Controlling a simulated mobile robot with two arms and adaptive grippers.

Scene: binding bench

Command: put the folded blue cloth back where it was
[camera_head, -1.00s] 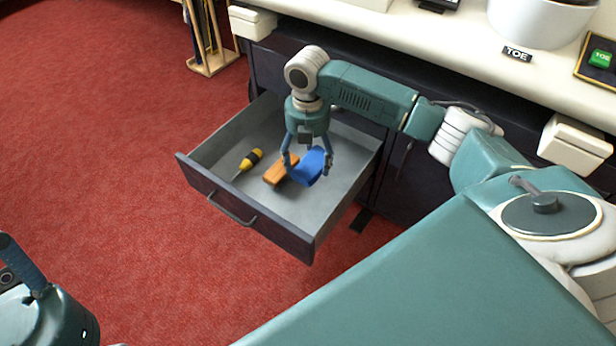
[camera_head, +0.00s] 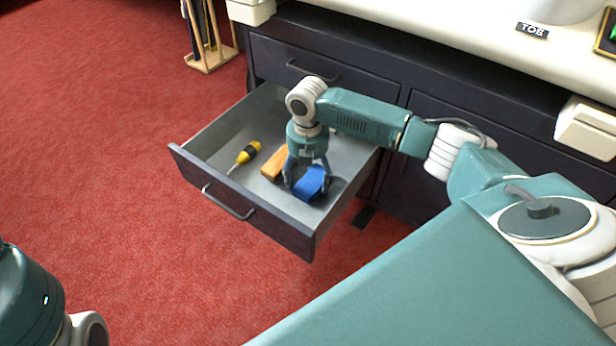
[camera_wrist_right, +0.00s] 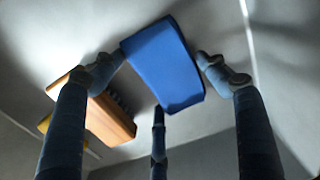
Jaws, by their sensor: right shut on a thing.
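The folded blue cloth (camera_head: 311,184) is inside the open drawer (camera_head: 262,218), on its right side near the front. My right gripper (camera_head: 307,186) points down into the drawer and is shut on the cloth. In the right wrist view the cloth (camera_wrist_right: 163,65) lies between the gripper's fingers (camera_wrist_right: 160,75), low over or on the drawer floor; I cannot tell if it touches the floor. Of my left arm only a part shows at the bottom left; its gripper is out of view.
An orange-brown wooden brush (camera_head: 275,163) lies just left of the cloth in the drawer; its bristles show in the wrist view. A yellow and black screwdriver (camera_head: 245,155) lies further left. The drawer's back left floor is bare. The white bench top (camera_head: 450,35) overhangs behind.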

